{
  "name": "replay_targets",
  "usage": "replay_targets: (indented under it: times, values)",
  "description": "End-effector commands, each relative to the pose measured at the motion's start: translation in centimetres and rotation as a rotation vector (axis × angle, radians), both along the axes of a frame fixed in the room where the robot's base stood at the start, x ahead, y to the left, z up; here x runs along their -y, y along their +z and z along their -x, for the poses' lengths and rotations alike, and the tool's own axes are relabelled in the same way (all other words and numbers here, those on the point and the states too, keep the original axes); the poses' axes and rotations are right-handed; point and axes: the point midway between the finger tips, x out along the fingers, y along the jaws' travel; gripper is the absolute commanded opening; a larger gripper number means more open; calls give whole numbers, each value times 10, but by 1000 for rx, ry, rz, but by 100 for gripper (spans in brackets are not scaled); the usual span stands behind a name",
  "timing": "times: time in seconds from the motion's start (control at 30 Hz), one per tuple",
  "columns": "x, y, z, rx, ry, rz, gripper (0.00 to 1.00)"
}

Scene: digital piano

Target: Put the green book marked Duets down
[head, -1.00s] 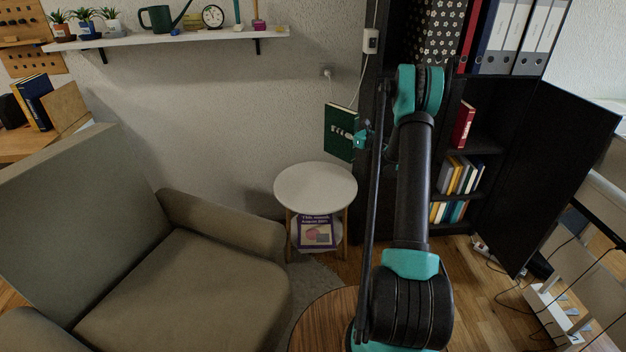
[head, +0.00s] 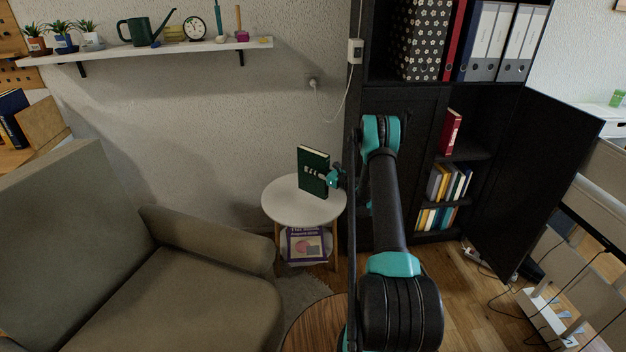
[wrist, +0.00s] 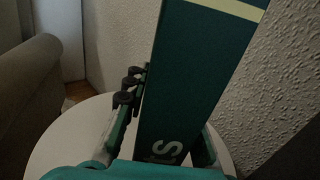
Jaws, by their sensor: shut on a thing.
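The green book (head: 313,165) is upright in the head view, at the round white side table (head: 280,208). Its lower edge is at or just above the tabletop; I cannot tell whether it touches. My gripper (head: 331,178) is shut on the book from the right side. In the wrist view the green book (wrist: 205,65) fills the middle, with a pale stripe near its top and part of white lettering low down. My gripper (wrist: 165,125) has its fingers on both sides of the book. The white tabletop (wrist: 70,140) lies below.
A purple-covered magazine (head: 307,246) lies on the table's lower shelf. An armchair (head: 190,240) stands to the left, a black bookcase (head: 400,95) to the right. The wall is close behind. The tabletop left of the book is bare.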

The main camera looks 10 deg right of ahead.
Motion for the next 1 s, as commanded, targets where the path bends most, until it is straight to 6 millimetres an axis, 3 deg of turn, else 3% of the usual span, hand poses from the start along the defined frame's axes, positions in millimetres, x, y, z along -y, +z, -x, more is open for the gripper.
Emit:
replay_targets:
  times: [0.27,0.5,0.9,0.93,1.0]
  values:
    - [0,-19,0,1,0,-1,0]
    - [0,-48,0,1,0,-1,0]
    - [0,-53,0,1,0,-1,0]
    - [0,-54,0,0,0,0,28]
    - [0,-53,0,0,0,0,36]
